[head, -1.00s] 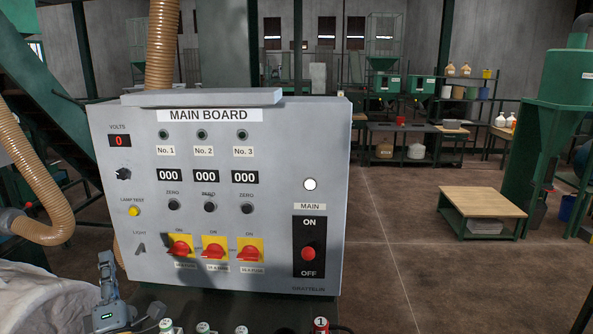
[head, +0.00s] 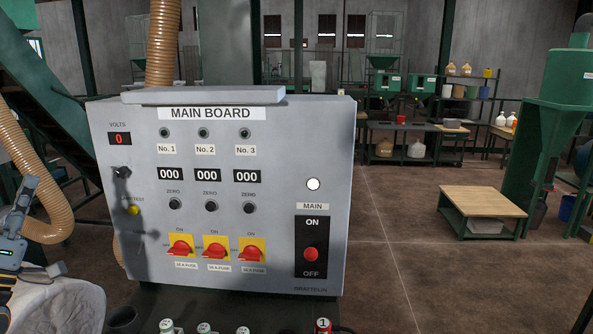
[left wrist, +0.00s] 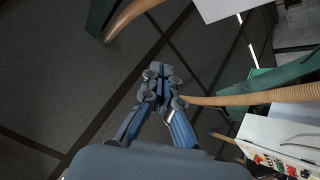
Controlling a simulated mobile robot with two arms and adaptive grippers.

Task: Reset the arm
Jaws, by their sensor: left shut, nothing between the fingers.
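My left gripper (head: 22,215) is at the left edge of the head view, left of the main board and over a pale sack-like surface, touching nothing that I can see. In the left wrist view the left gripper (left wrist: 158,82) has its fingers together, with nothing between them. The grey main board (head: 300,140) stands in the middle of the head view, with red rotary switches on yellow plates and a red main knob (head: 310,254). My right gripper is not in view.
A ribbed tan hose (head: 30,175) curves down at the left, close to my left gripper. A pale bulky sack (head: 60,305) lies below it. Several cans stand at the bottom edge, one of them red (head: 323,325). A low wooden table (head: 480,200) stands on open floor at the right.

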